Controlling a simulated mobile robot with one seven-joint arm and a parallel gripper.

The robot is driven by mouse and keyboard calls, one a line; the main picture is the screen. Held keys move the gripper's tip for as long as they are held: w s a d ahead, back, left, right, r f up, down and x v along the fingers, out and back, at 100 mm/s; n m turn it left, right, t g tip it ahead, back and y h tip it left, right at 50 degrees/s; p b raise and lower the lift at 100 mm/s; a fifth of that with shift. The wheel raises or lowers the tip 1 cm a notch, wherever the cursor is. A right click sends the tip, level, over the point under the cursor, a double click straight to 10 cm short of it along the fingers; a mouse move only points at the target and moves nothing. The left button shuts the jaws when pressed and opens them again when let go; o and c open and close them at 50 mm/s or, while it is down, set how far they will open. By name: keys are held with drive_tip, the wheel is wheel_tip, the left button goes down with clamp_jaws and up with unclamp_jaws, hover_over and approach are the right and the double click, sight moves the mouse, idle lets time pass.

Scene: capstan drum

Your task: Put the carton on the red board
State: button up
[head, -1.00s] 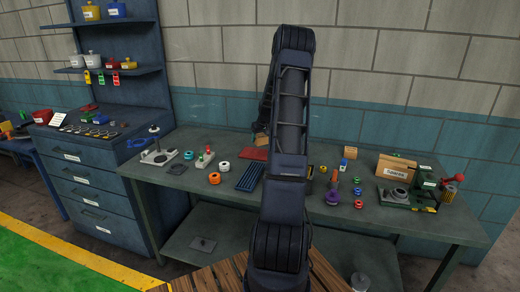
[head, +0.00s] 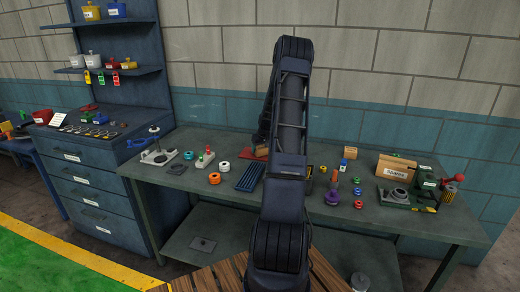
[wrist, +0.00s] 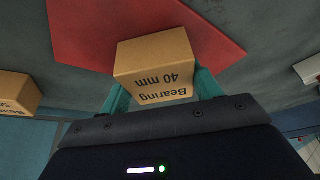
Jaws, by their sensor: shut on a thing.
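A small tan carton (wrist: 155,70) marked "Bearing 40 mm" is between the teal fingers of my gripper (wrist: 160,92), which is shut on it. In the wrist view the red board (wrist: 90,35) lies under and beyond the carton; I cannot tell whether the carton touches it. My arm hides the fingers there.
Another tan carton (wrist: 14,94) shows at the left of the wrist view. On the bench are a blue tray (head: 250,176), an orange ring (head: 214,178), a large labelled box (head: 396,168) and a green vice (head: 424,188). Bare bench lies at the front left.

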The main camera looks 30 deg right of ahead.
drive_tip(key=o, duration=1.1)
drive_tip(key=v, duration=1.2)
drive_tip(key=s+a+r, duration=0.8)
drive_tip(key=a+r, duration=0.1)
drive_tip(key=a, duration=0.1)
drive_tip(key=s+a+r, duration=0.8)
drive_tip(key=a+r, duration=0.1)
drive_tip(key=a, duration=0.2)
drive_tip(key=shift+s+a+r, duration=0.4)
drive_tip(key=shift+s+a, duration=1.45)
drive_tip(key=shift+s, duration=2.6)
drive_tip(key=shift+s+a+r, duration=0.4)
drive_tip(key=shift+s+a, duration=1.4)
drive_tip(key=shift+s, duration=2.6)
drive_tip(key=shift+s+a+r, duration=0.45)
drive_tip(key=shift+s+a, duration=1.4)
drive_tip(key=shift+s, duration=2.6)
